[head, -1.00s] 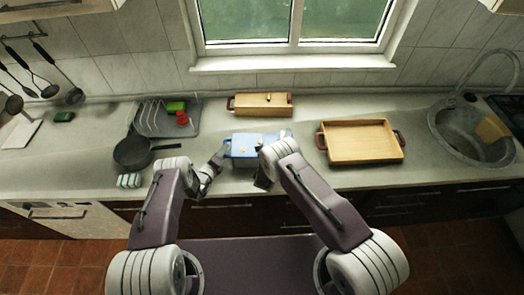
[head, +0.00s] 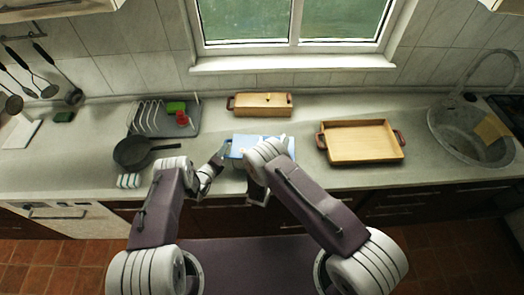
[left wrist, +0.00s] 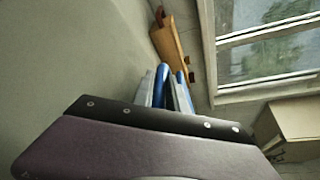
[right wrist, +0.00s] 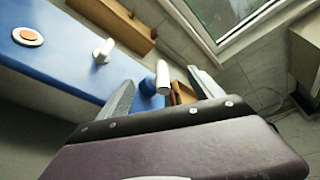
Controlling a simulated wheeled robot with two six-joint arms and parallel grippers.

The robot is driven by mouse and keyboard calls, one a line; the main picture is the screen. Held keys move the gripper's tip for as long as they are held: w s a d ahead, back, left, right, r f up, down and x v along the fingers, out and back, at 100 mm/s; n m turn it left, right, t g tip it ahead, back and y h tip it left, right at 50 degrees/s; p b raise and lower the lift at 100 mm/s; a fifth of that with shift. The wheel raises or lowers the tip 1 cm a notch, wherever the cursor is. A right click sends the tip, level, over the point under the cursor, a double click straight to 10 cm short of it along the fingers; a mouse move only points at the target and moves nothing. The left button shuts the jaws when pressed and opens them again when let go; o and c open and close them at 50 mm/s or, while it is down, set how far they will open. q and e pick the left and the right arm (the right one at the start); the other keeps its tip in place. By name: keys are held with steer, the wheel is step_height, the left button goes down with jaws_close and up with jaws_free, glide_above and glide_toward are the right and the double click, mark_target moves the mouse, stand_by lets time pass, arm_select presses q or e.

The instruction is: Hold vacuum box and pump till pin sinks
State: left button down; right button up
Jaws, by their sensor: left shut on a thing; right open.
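The blue vacuum box (head: 241,141) stands on the counter in front of me, partly hidden by my right arm in the head view. In the right wrist view its blue top (right wrist: 62,68) carries an orange-and-white round pin (right wrist: 28,37) and a small white knob (right wrist: 103,51). A white pump handle (right wrist: 163,77) shows between the fingers of my right gripper (right wrist: 161,86), which is open; I cannot tell whether it touches. My left gripper (head: 220,158) is shut on the box's left side; blue shows between its fingers (left wrist: 163,88).
A wooden tray (head: 360,140) lies to the right, with the sink (head: 450,135) beyond. A lidded wooden box (head: 262,104) stands behind. A dish rack (head: 155,122), black pan (head: 132,153) and striped cloth (head: 129,181) lie to the left. Counter between box and tray is clear.

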arm_select(q)
steer(key=shift+a, duration=0.1)
steer(key=shift+f, duration=0.1)
steer(key=shift+s, duration=0.1)
arm_select(e)
steer(key=v, duration=1.2)
steer(key=shift+w, duration=0.1)
arm_select(q)
steer(key=c, duration=1.3)
jaws_free()
steer(key=v, duration=1.2)
step_height(320, 180, up, 6)
steer(key=p, duration=0.5)
arm_select(e)
step_height(320, 180, up, 5)
arm_select(q)
steer(key=shift+f, duration=0.15)
arm_select(e)
steer(key=shift+w+f, duration=0.1)
